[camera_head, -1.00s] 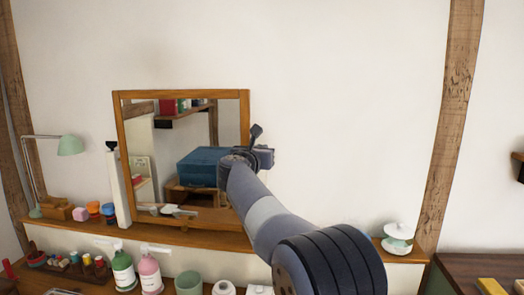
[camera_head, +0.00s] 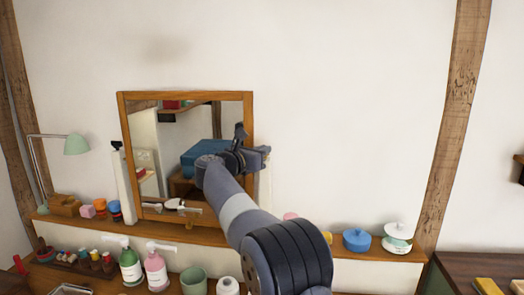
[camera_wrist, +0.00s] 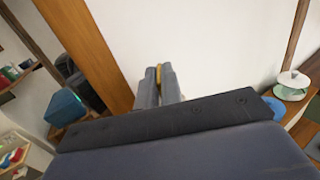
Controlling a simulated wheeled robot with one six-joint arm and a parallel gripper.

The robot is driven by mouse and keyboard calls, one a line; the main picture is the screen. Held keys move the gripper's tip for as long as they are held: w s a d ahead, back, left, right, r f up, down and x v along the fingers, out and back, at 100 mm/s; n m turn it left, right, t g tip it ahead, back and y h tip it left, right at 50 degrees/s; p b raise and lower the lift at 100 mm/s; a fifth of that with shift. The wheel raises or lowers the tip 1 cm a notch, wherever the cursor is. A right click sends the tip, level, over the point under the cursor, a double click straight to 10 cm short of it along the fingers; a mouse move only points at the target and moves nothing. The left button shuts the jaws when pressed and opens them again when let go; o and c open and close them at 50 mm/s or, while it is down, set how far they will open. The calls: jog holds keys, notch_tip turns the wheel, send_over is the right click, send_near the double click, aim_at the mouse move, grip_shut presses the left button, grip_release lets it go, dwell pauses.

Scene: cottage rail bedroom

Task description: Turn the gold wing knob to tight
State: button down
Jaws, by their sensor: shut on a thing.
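My gripper (camera_wrist: 158,88) is shut on the gold wing knob (camera_wrist: 158,74) in the wrist view. Only a thin gold strip of the knob shows between the two grey fingers. The knob is beside the wooden frame of the mirror (camera_head: 122,152), near its right edge. In the head view my gripper (camera_head: 264,151) is at the mirror's right side, and the knob is hidden there. I cannot read the knob's angle or any tight mark.
The mirror stands on a wooden ledge (camera_head: 200,234) against a white wall. A blue pot (camera_head: 356,241) and a white lidded dish (camera_head: 397,238) sit to the right. Green (camera_head: 130,268) and pink (camera_head: 155,270) bottles stand below. The wall right of the mirror is clear.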

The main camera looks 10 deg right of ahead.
jog(key=shift+r, duration=0.25)
jog(key=c, duration=1.6)
grip_release()
jog(key=shift+f, duration=0.1)
jog(key=shift+f+b, duration=0.25)
jog(key=shift+b, duration=0.1)
